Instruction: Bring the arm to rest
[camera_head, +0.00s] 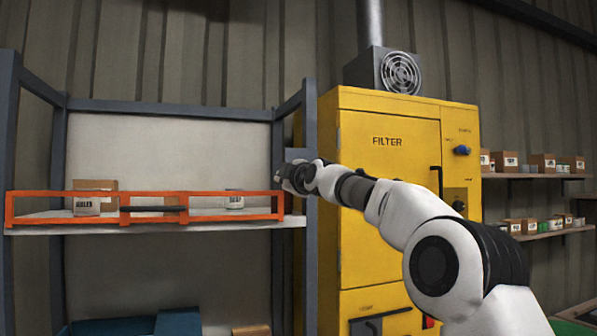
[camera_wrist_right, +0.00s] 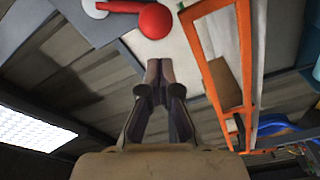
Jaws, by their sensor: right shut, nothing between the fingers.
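My right arm comes in from the right in the head view and reaches across the front of the yellow filter cabinet (camera_head: 385,175). My right gripper (camera_head: 282,175) is at the right end of the orange rail frame, by the shelf's right post. In the wrist view the fingers of this gripper (camera_wrist_right: 158,72) are together and nothing shows between them. My left gripper is not in view.
The orange frame (camera_head: 60,194) runs along the shelf (camera_head: 200,225) with several boxes behind it. The wrist view shows a red rounded part (camera_wrist_right: 154,20) on a grey plate beyond the fingertips. Boxes (camera_head: 542,162) stand on wall shelves at the right.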

